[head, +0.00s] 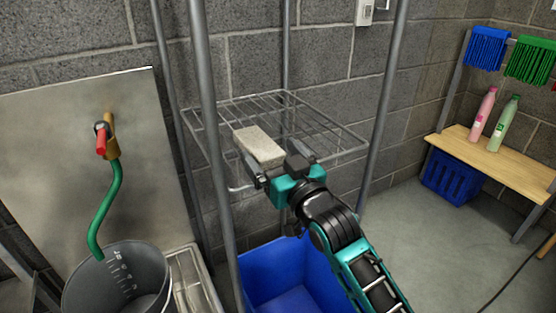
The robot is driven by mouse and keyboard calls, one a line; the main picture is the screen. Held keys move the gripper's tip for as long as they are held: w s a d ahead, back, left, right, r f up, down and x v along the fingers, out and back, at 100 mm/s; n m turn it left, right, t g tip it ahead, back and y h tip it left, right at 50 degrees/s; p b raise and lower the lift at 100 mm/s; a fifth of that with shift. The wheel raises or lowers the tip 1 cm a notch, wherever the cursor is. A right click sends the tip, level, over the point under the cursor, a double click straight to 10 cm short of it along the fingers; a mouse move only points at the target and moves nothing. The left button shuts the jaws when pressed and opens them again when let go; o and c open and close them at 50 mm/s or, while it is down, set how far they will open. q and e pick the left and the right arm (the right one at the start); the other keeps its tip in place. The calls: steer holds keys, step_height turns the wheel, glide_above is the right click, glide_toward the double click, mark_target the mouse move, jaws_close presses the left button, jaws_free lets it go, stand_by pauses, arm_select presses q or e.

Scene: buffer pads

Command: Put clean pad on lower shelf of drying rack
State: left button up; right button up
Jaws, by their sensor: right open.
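The pad (260,146) is a pale beige rectangular block. It lies on the wire shelf (330,133) of the drying rack (207,110), towards the shelf's front left. My right gripper (278,168) is at the near side of the pad, over the shelf's front part. Its fingers are apart, one close to the pad's near left corner and the other to the right of the pad. The gripper hides part of the shelf's front edge. My left gripper is out of view.
Grey rack posts stand at the shelf's corners. A blue bin (285,285) is below the shelf. A grey bucket (118,285) with a green hose (110,200) stands at left. A wooden bench (500,160) with two bottles is at right. Floor between is clear.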

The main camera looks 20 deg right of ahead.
steer(key=p+v, duration=0.2)
steer(key=v, duration=1)
steer(key=s+a+f+g, duration=0.1)
steer(key=s+f+g, duration=0.35)
steer(key=f, duration=0.65)
steer(key=s+a+f+g, duration=0.2)
steer(key=s+f+g, duration=0.25)
steer(key=f, duration=0.65)
steer(key=s+d+r+t+h+p, duration=0.1)
steer(key=d+r+p, duration=0.2)
steer(key=r+p, duration=0.8)
steer(key=p, duration=0.4)
steer(key=shift+s+d+r+p, duration=0.25)
steer(key=shift+s+p, duration=0.05)
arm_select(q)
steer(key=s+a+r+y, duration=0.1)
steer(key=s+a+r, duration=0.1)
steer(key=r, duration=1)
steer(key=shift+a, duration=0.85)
arm_select(e)
steer(key=shift+f, duration=0.1)
